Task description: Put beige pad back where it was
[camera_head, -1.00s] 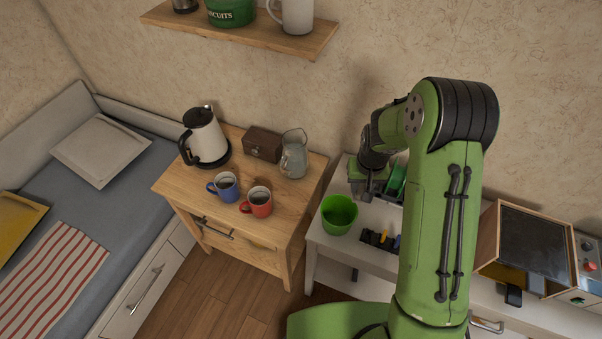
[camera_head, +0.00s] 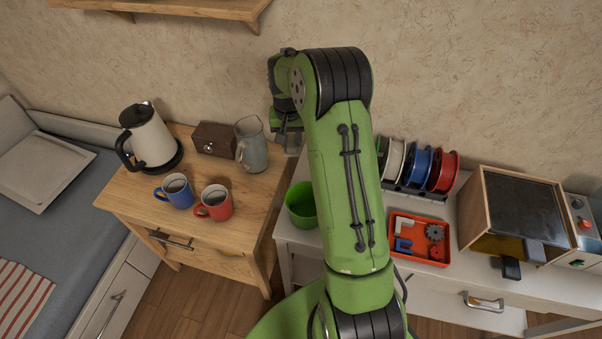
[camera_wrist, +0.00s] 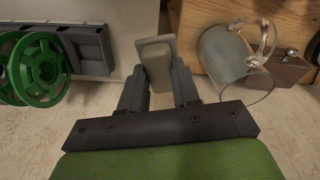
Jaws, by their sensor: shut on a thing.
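The beige pad (camera_wrist: 155,62) is a small, flat, grey-beige block in the wrist view. My gripper (camera_wrist: 158,85) is shut on it, one dark finger on each side, and its far end sticks out beyond the fingertips. In the head view my gripper (camera_head: 289,138) is in front of the wall, around the gap between the wooden cabinet and the white desk. It is small and partly behind my arm there, so the pad cannot be made out clearly.
A glass pitcher (camera_head: 251,145) stands close left of my gripper, by a brown box (camera_head: 214,139), kettle (camera_head: 150,138) and two mugs. On the white desk are a green bin (camera_head: 301,205), filament spools (camera_head: 418,166), an orange tray (camera_head: 419,256) and a wood-framed machine (camera_head: 515,222).

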